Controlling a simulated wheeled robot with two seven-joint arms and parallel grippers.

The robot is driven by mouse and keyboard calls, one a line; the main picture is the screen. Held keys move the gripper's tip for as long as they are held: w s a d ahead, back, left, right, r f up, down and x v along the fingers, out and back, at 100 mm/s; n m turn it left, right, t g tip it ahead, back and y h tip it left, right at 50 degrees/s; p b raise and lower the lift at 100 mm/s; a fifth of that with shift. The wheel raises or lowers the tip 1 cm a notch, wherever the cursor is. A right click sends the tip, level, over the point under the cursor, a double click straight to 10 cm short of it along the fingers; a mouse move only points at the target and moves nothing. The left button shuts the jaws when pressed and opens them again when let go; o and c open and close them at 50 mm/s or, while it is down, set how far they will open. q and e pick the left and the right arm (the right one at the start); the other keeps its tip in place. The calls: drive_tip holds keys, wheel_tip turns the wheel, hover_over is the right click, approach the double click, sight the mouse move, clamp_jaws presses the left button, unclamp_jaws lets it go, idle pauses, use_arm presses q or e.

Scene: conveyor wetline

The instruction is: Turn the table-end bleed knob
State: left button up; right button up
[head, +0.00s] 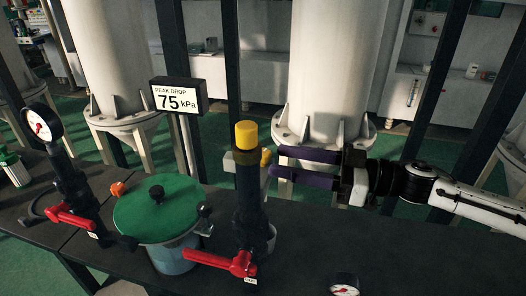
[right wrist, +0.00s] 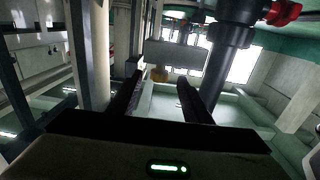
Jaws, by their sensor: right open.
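A small yellow knob (head: 266,157) sticks out from the right side of the dark upright pipe (head: 249,205), just below its yellow cap (head: 246,135). I take it for the bleed knob. My right gripper (head: 277,162) comes in from the right with its two purple fingers apart, their tips just right of the knob. My left gripper is not in view.
A red-handled valve (head: 240,263) sits low on the pipe, another red handle (head: 72,217) at left. A green-lidded pot (head: 157,212) and a gauge (head: 343,285) stand on the dark table (head: 400,255). A display (head: 178,97) reads 75 kPa. The table's right part looks clear.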

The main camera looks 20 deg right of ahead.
sight(269, 153)
drive_tip(key=p+x, duration=0.1)
drive_tip(key=x, duration=0.3)
drive_tip(key=shift+a+r, duration=0.15)
drive_tip(key=shift+r, duration=0.05)
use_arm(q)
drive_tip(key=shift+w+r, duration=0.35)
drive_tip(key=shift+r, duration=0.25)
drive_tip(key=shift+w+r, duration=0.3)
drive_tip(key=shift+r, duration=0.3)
use_arm(e)
drive_tip(key=shift+w+a+f, duration=0.2)
drive_tip(key=shift+w+a, duration=0.25)
drive_tip(key=shift+a, duration=0.05)
drive_tip(key=c, duration=1.1)
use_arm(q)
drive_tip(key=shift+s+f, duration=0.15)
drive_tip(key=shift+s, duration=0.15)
